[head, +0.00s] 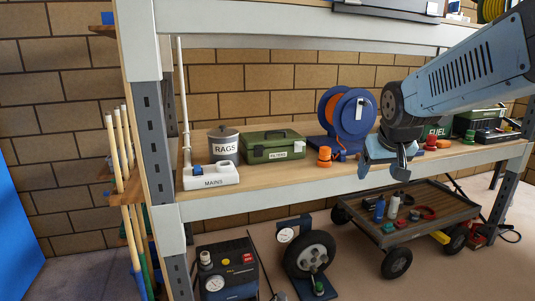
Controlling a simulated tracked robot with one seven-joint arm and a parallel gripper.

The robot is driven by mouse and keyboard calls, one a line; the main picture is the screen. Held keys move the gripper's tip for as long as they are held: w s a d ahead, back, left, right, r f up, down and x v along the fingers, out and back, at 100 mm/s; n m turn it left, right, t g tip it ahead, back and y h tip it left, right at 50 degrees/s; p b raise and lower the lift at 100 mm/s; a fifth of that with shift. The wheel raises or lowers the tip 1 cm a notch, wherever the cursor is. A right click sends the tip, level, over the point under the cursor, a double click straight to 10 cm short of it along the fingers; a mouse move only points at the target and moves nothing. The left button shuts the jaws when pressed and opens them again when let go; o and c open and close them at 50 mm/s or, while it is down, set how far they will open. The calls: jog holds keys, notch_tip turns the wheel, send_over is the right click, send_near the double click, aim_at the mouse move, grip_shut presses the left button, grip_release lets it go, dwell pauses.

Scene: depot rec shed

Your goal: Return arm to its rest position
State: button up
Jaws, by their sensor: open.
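My arm (465,75) reaches in from the upper right of the head view. My gripper (395,172) points down at its end, in front of the shelf's front edge and right of the blue hose reel. Its jaws are open, and I see nothing held between them. An orange object (324,156) stands on the shelf to the left of my gripper. My arm hides part of the shelf and part of the fuel container (437,130) behind it.
The wooden shelf (290,176) holds a white MAINS unit (211,178), a RAGS tin (224,147), a green FILTERS case (272,146) and the hose reel (347,112). Below stand a compressor (228,270), a wheel (310,254) and a cart (420,226). A metal post (152,130) rises at left.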

jog(key=s+a+g+y, duration=0.1)
jog(key=s+a, duration=0.2)
jog(key=s, duration=1.3)
jog(key=shift+f, duration=0.15)
jog(key=shift+c, duration=0.4)
dwell(0.4)
